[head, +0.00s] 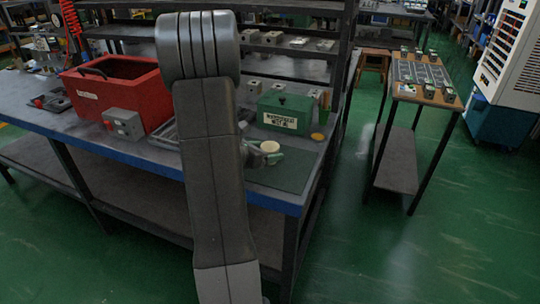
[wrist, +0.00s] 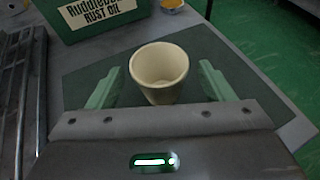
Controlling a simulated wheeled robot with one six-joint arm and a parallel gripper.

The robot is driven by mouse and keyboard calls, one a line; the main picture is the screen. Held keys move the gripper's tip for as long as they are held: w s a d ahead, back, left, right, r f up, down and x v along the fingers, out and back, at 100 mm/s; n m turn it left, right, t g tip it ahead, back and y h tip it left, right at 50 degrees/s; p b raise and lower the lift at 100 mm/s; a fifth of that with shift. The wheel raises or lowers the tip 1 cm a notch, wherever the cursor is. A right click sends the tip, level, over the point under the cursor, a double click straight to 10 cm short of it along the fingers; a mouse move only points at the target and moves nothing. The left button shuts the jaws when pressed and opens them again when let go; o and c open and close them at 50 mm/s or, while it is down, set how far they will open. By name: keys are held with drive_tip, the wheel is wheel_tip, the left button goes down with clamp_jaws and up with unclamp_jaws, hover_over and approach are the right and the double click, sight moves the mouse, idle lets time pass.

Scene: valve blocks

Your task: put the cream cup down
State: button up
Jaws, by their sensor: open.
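The cream cup (wrist: 159,72) stands upright on a dark green mat (wrist: 222,68) in the wrist view, its open mouth facing up. My gripper (wrist: 158,88) is open, with one pale green finger on each side of the cup and a visible gap on both sides. In the head view the cup (head: 269,147) shows small near the mat (head: 291,170), beside my gripper (head: 268,157), which is partly hidden by my arm. The cup's base is partly hidden by the gripper body in the wrist view.
A green rust oil box (head: 284,111) stands behind the cup, with a small yellow-orange round item (head: 317,136) to its right. A red box (head: 113,87) and a grey block (head: 123,123) are to the left. A metal tray (wrist: 20,85) lies left of the mat.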

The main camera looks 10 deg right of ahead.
drive_tip(key=c, duration=1.1)
drive_tip(key=shift+r, duration=0.1)
